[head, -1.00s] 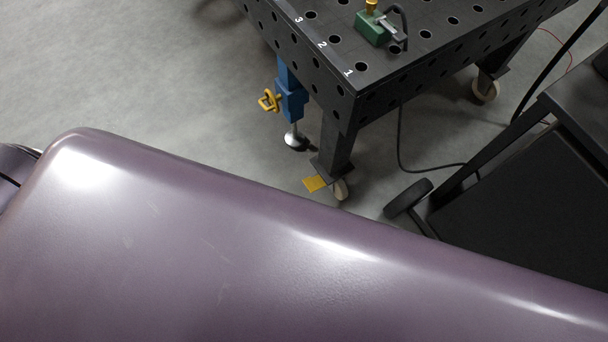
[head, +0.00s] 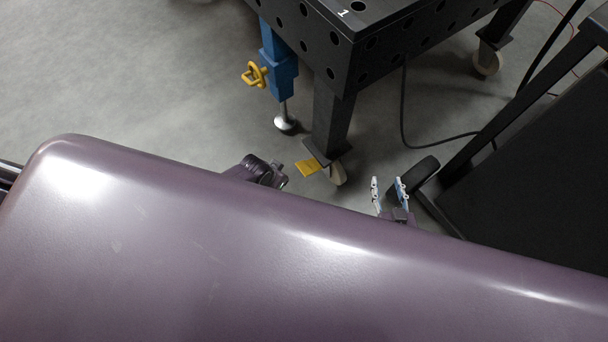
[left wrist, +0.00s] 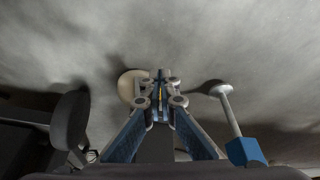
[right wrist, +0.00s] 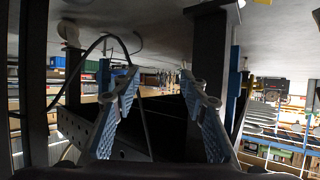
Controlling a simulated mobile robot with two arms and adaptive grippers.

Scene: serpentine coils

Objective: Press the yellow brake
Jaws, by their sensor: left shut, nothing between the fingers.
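The yellow brake (head: 307,167) is a flat pedal at the caster wheel (head: 337,173) under the near table leg. My left gripper (head: 281,179) is low, just left of the brake in the head view, partly hidden by my own purple body. In the left wrist view my left gripper (left wrist: 160,80) is shut and empty, in front of the caster wheel (left wrist: 128,88). A thin yellow sliver shows between its fingers, probably the brake; contact cannot be told. My right gripper (head: 388,184) is open and empty, right of the caster; its spread fingers also fill the right wrist view (right wrist: 157,82).
A blue clamp (head: 279,72) with a yellow handle (head: 255,74) and a round foot hangs left of the table leg (head: 332,123). A black cart (head: 530,150) with a wheel (head: 413,175) stands at right. A cable lies between. The floor at left is free.

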